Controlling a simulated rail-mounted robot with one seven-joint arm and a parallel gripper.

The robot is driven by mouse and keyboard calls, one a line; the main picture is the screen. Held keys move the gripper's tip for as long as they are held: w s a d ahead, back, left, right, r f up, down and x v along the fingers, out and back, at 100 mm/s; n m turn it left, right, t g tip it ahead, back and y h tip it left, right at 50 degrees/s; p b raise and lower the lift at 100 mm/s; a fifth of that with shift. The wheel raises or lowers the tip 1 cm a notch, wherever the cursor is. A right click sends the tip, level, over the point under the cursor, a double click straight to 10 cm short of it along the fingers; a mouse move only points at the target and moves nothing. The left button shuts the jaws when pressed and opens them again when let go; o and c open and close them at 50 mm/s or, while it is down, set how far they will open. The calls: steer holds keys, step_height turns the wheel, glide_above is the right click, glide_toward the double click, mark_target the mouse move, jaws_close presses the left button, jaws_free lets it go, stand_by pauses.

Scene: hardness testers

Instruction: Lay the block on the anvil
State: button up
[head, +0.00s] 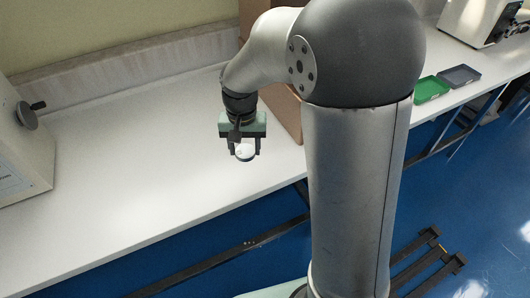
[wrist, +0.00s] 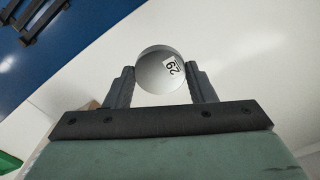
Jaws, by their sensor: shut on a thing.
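The block is a round, silvery disc with a white label reading 62 or 29, seen in the wrist view (wrist: 160,70). My gripper (wrist: 162,82) is shut on it, with one dark finger at each side of its rim. In the head view my gripper (head: 244,152) hangs over the white bench with the pale block (head: 244,151) between its fingers. The block is apart from the bench. I cannot make out an anvil in either view.
A white bench (head: 130,185) runs along the wall, mostly clear at left. A cream machine with a knob (head: 20,150) stands at far left. A brown box (head: 283,112) is behind my gripper. Green (head: 431,89) and grey (head: 459,75) trays and another machine (head: 480,18) are at right.

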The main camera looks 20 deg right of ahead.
glide_above(265, 160)
steer(key=f, duration=0.6)
steer(key=shift+a+f+p, duration=0.25)
steer(key=shift+f+p, duration=0.15)
steer(key=shift+w+d+f, duration=0.1)
steer(key=shift+d+f, duration=0.05)
steer(key=shift+f, duration=0.8)
steer(key=shift+d+f, duration=0.1)
steer(key=shift+f, duration=0.8)
steer(key=shift+f, duration=0.25)
steer(key=o, duration=1.2)
steer(key=shift+c, duration=0.2)
steer(key=shift+r, duration=0.15)
